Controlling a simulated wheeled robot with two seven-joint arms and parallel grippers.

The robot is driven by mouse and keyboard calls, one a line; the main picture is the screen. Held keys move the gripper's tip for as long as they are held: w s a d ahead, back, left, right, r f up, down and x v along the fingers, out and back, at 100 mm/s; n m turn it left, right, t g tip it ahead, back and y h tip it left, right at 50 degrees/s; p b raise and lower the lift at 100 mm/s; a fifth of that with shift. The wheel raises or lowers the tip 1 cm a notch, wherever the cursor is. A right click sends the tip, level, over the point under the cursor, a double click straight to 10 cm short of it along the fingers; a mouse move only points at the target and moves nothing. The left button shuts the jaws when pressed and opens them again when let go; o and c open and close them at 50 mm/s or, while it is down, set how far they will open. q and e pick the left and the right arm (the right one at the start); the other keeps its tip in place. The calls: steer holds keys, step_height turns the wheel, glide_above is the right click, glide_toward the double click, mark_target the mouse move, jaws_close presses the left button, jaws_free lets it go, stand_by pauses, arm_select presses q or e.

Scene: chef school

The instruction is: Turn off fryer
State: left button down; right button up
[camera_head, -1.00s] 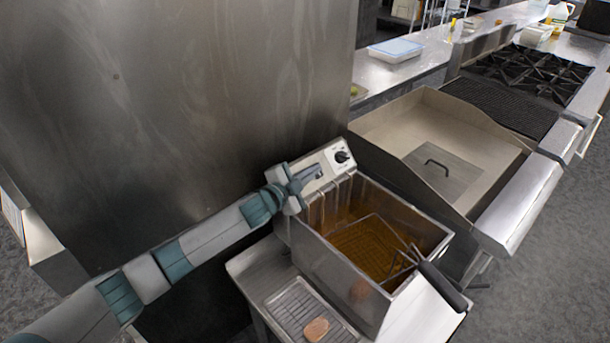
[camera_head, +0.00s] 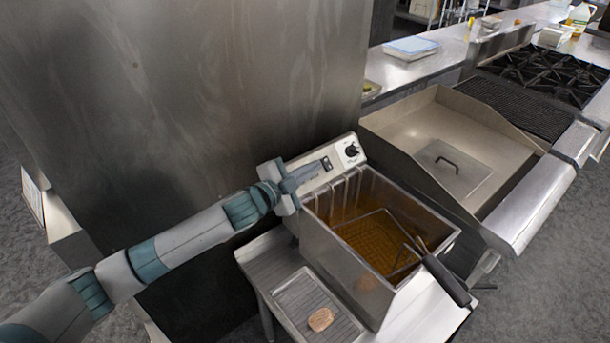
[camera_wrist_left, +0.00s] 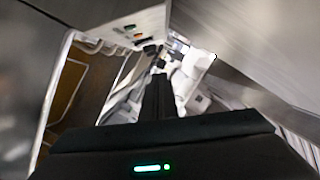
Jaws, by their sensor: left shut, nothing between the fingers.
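The fryer (camera_head: 347,283) is a steel box with brown oil and a wire basket inside. Its light control panel (camera_head: 337,177) stands along the back edge and bears a black round knob (camera_head: 351,151) and a small dark switch (camera_head: 327,163). My left gripper (camera_head: 314,170) is shut and empty at the panel's left part, its tips close to the switch; I cannot tell whether they touch. In the left wrist view the shut black fingers (camera_wrist_left: 158,92) point along the panel (camera_wrist_left: 118,30), with the fryer tank (camera_wrist_left: 72,85) at left. My right gripper is out of view.
A tall steel wall (camera_head: 200,90) stands behind my left arm. A drip tray (camera_head: 288,297) with a brown patty (camera_head: 321,319) lies at the fryer's left. The basket's black handle (camera_head: 447,280) juts out in front. A flat griddle (camera_head: 425,120) stands to the right.

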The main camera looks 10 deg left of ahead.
arm_select(q)
steer(key=shift+b+v, duration=0.3)
steer(key=shift+v, duration=0.9)
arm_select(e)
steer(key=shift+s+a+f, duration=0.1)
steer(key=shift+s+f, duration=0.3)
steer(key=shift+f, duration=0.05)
arm_select(q)
steer(key=shift+r, duration=0.1)
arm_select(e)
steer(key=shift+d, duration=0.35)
